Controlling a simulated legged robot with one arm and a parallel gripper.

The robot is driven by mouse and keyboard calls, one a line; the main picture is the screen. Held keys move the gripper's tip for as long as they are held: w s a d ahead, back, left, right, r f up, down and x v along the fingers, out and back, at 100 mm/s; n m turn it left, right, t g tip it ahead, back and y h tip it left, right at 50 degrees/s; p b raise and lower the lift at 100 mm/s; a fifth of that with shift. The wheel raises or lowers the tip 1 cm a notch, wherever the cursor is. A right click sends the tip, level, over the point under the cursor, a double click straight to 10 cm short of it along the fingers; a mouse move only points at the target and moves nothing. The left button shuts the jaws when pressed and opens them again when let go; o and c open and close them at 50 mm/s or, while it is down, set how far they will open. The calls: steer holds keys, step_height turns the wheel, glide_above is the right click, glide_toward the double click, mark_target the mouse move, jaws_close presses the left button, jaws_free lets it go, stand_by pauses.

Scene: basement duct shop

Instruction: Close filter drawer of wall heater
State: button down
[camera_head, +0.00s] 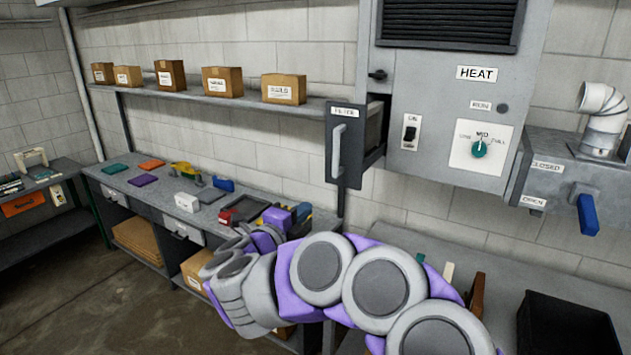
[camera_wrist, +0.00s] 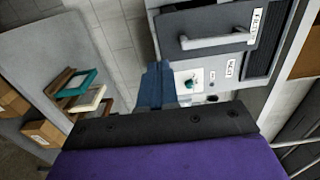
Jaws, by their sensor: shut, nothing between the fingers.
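The wall heater (camera_head: 440,110) is a grey box on the block wall. Its filter drawer (camera_head: 350,172) stands out from the heater at the left, with a dark front, a FILTER label and a pale bar handle (camera_head: 337,150). A dark drawer side shows behind the front. In the wrist view the drawer front (camera_wrist: 180,22) and handle (camera_wrist: 215,40) are at the upper right. My gripper (camera_wrist: 158,72) has its blue fingers shut and empty, apart from the drawer. In the head view my arm fills the lower middle, and the fingertips are hard to make out there.
A shelf (camera_head: 215,98) with several cartons runs left of the heater. A workbench (camera_head: 165,188) with small items stands below it. A duct box with a blue lever (camera_head: 588,214) is at the right. A dark bin (camera_head: 568,325) sits at the lower right.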

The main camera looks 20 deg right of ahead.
mark_target(335, 183)
steer(key=p+x, duration=0.1)
steer(key=x, duration=1.2)
steer(key=shift+w+d, duration=0.25)
steer(key=shift+d, duration=0.05)
